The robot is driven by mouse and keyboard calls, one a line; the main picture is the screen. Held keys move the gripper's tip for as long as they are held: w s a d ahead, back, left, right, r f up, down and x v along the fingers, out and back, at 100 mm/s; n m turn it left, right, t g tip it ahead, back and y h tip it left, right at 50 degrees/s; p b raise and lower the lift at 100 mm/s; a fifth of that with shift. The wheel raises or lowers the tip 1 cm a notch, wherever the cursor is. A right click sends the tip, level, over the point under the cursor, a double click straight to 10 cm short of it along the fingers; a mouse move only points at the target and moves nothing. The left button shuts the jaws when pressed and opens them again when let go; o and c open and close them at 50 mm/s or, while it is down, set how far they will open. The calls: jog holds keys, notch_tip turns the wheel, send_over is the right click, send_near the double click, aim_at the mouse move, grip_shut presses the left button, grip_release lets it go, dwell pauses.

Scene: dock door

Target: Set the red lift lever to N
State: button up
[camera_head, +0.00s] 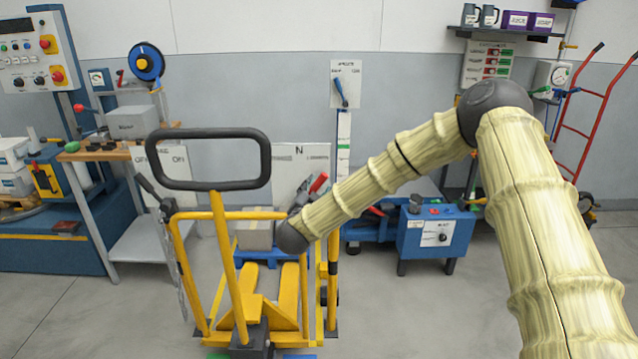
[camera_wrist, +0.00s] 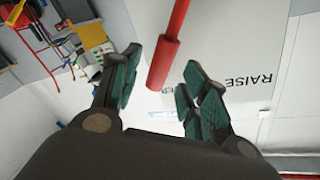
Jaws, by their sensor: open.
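The red lift lever (camera_head: 318,183) shows in the head view against a white plate marked N (camera_head: 300,158), behind the yellow lift truck (camera_head: 215,255). In the wrist view the lever (camera_wrist: 172,42) comes down from the top edge, and its thicker grip end lies between the fingertips of my gripper (camera_wrist: 163,63). The fingers stand open on either side, with a gap on each side. The white plate (camera_wrist: 235,45) behind it carries the word RAISE to the right; other lettering is partly hidden by the lever.
The truck's black handle loop (camera_head: 210,133) stands up at left. A grey box (camera_head: 255,235) sits on the truck. A blue machine (camera_head: 436,232) stands behind to the right, a workbench (camera_head: 120,150) to the left. Floor at front left is clear.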

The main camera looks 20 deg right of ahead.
aim_at(318, 185)
jog(key=shift+x, duration=2.25)
jog(key=shift+c, duration=0.3)
grip_shut()
